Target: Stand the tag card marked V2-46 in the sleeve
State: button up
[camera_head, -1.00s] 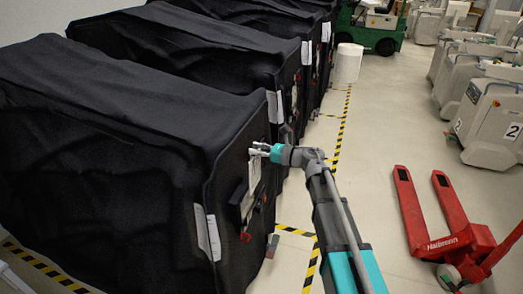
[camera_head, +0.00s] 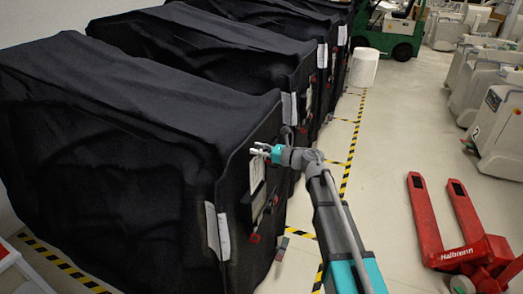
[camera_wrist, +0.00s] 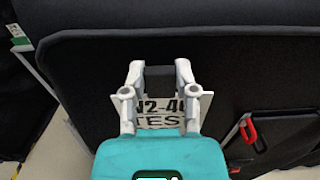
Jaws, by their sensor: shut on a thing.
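My gripper (camera_wrist: 159,78) is shut on a white tag card (camera_wrist: 160,104) with large dark lettering. The wrist view shows part of "2-4" and "TEST" on it; the fingers cover its edges, so the full mark cannot be read. In the head view my gripper (camera_head: 263,151) is at the front face of the nearest black-covered cart (camera_head: 110,130). A white sheet (camera_head: 257,174) shows just below the fingers there; I cannot tell whether it is the held card. A dark holder (camera_head: 259,207) is on that face below; I cannot tell if it is the sleeve.
White strips (camera_head: 224,236) hang at the near cart's corner. A red hook (camera_wrist: 249,130) is on the dark face, right of my gripper. More covered carts (camera_head: 205,48) stand behind. A red pallet truck (camera_head: 470,250) is at right. The floor between is clear.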

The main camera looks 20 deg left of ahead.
aim_at(257, 176)
jog(key=shift+f+b, duration=4.75)
jog(key=shift+f, duration=0.2)
jog(key=shift+f+b, duration=1.15)
jog(key=o, duration=1.1)
jog(key=shift+d, duration=0.2)
jog(key=d, duration=0.7)
jog(key=s+d, duration=0.1)
jog(key=d, duration=0.3)
jog(key=shift+d, duration=0.3)
jog(key=shift+w, duration=0.1)
